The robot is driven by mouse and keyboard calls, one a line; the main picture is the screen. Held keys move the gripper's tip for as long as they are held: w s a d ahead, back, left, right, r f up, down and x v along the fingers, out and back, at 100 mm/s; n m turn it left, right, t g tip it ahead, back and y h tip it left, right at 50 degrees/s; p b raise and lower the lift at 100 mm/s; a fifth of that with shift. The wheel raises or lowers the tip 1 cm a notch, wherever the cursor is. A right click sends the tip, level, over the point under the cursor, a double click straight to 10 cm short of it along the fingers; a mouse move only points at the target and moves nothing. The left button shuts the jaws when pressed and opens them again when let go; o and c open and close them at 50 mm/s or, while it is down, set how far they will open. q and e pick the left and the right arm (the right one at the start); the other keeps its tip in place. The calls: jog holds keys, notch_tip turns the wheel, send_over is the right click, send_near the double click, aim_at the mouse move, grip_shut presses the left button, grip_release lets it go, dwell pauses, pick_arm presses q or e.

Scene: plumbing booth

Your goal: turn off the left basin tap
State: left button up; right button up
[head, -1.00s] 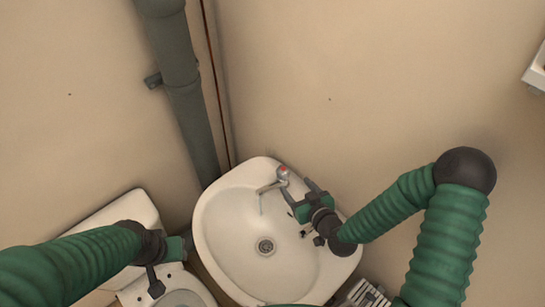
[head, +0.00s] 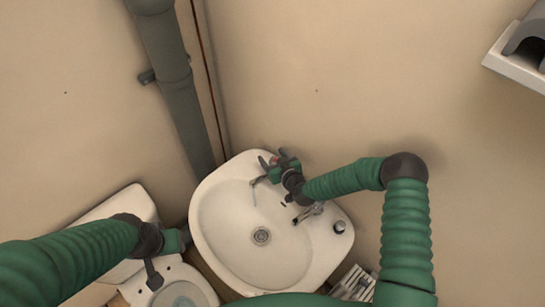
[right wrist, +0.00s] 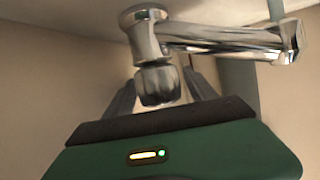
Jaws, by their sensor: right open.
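The left basin tap is chrome and stands on the back rim of the white basin (head: 215,215). Its spout (head: 259,181) shows in the head view with a thin pale line below it, like running water; my right gripper hides most of the rest. My right gripper (head: 275,160) is open at this tap. In the right wrist view the chrome tap (right wrist: 215,38) fills the top, and its faceted knob (right wrist: 158,85) sits between my two dark fingers, jaws open. My left gripper (head: 178,240) is over the toilet; its jaws cannot be made out.
A second chrome tap (head: 308,212) stands on the right of the basin, close to my right forearm. The white toilet (head: 130,200) is at the left. A grey pipe (head: 175,90) runs down the corner. A white shelf (head: 515,66) juts out top right.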

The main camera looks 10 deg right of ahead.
jog(key=shift+w+d, duration=0.1)
jog(key=shift+d, duration=0.05)
jog(key=shift+c, duration=0.4)
jog(key=shift+f, duration=0.1)
jog(key=shift+c, duration=1.1)
jog(key=shift+a, duration=0.2)
jog(key=c, duration=1.1)
jog(key=shift+r+m+h+p, duration=0.3)
jog(key=shift+m+h+p, duration=0.1)
jog(key=shift+m, duration=0.1)
jog(key=shift+d+m+t+h, duration=0.15)
jog(key=shift+m+t+h, duration=0.2)
jog(key=shift+h, duration=0.25)
jog(key=shift+w+d+f+m+h, duration=0.1)
jog(key=shift+d+m+h, duration=0.1)
jog(key=shift+m+h, duration=0.5)
